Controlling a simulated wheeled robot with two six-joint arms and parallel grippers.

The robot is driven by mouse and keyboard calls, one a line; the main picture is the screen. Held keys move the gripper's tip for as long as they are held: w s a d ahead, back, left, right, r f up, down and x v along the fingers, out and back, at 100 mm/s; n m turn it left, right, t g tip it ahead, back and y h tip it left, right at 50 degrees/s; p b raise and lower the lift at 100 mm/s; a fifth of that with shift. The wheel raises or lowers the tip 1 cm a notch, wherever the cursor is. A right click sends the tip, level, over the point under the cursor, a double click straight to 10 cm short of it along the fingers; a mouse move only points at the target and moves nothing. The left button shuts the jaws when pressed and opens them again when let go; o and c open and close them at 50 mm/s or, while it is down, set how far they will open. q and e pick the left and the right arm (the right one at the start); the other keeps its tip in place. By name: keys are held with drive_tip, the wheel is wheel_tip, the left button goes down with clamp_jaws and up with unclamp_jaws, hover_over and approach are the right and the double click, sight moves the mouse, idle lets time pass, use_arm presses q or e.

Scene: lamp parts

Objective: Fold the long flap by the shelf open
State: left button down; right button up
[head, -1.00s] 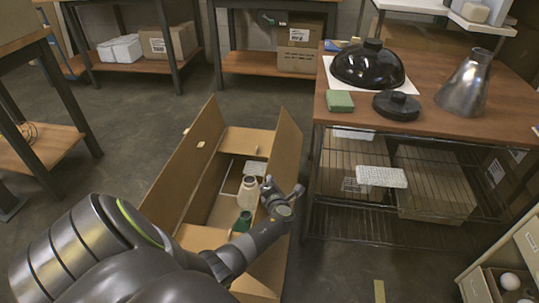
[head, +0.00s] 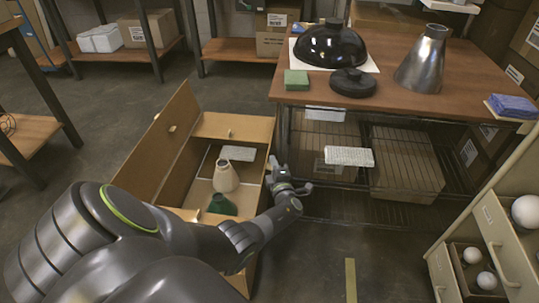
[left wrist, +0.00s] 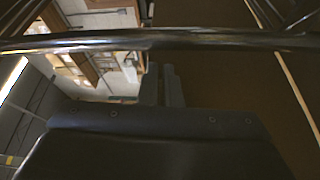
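The open cardboard box (head: 205,165) stands on the floor, left of the wire shelf. Its left long flap (head: 160,140) stands up, leaning outward. The far short flap (head: 235,128) is folded out. Its long flap by the shelf is largely out of sight; my arm covers part of that side, and I cannot tell its angle. My left gripper (head: 291,186) is at that side, between box and shelf. In the left wrist view its fingers (left wrist: 161,86) are close together with nothing seen between them. A brown surface fills the right of that view. My right gripper is out of view.
The box holds a cream cone (head: 226,176), a green piece (head: 222,205) and a white block (head: 238,153). The workbench (head: 480,60) with wire shelves (head: 400,215) stands close on the right. A drawer cabinet (head: 500,240) is at lower right. Floor left of the box is clear.

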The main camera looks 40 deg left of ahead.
use_arm(q)
drive_tip(key=shift+w+d, duration=0.2)
drive_tip(key=shift+w, duration=0.05)
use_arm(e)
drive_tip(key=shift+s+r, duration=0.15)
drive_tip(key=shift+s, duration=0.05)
use_arm(q)
drive_tip(key=c, duration=1.6)
unclamp_jaws()
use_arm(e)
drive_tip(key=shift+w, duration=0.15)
